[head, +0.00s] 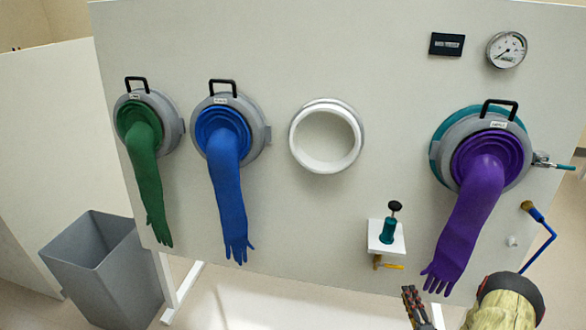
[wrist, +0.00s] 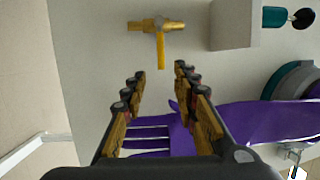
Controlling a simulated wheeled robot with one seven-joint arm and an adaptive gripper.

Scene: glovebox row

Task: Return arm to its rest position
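My gripper (wrist: 160,74) is open in the wrist view, with a clear gap between its two fingers. Nothing is visibly held. The purple glove (head: 468,228) hangs from its port at the right of the panel in the head view. In the wrist view, the purple glove's hand (wrist: 180,137) lies behind and between my fingers; whether they touch it cannot be told. In the head view, part of my gripper (head: 415,307) shows at the bottom edge, just below the glove's fingertips, and the rest is cut off.
A valve with a yellow handle (wrist: 160,48) is beyond my fingertips, under a small white shelf (head: 386,240). A blue-handled brush (head: 540,224) is at the right. Green (head: 147,180) and blue (head: 228,190) gloves hang left of an empty white port (head: 299,140). A grey bin (head: 95,265) stands lower left.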

